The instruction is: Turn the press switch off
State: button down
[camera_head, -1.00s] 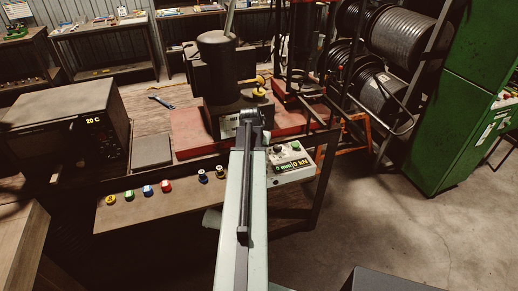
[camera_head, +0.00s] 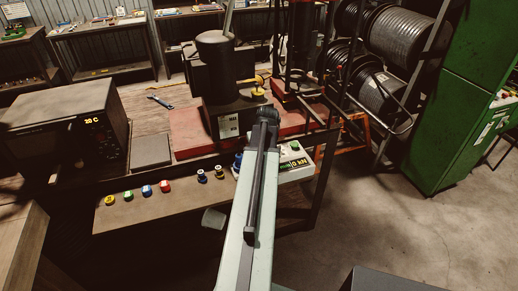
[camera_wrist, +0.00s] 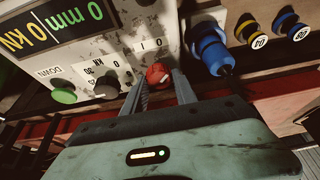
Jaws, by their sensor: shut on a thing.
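The press control box (camera_wrist: 120,25) fills the upper left of the wrist view, seen upside down. A small red knob (camera_wrist: 158,73) sits on its panel, by a label with marks like 0 and 1; I take it as the press switch. My gripper (camera_wrist: 160,78) has one finger on each side of the red knob and is shut on it. The knob's exact turn angle is hard to read. A black knob (camera_wrist: 106,86) and a green button (camera_wrist: 64,95) marked DOWN are to the left. In the head view my arm covers part of the control box (camera_head: 297,171) and hides my fingers.
In the wrist view a large blue fitting (camera_wrist: 211,50) stands close right of my fingers, with yellow (camera_wrist: 247,28) and blue-ringed (camera_wrist: 287,22) pieces beyond. The head view shows the dark press (camera_head: 218,70) behind my arm and open floor (camera_head: 400,230) at right.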

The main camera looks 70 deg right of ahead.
jog(key=shift+a, duration=0.15)
jog(key=c, duration=1)
grip_release()
jog(key=shift+r, duration=0.15)
jog(key=p+v, duration=0.7)
jog(key=shift+r, duration=0.25)
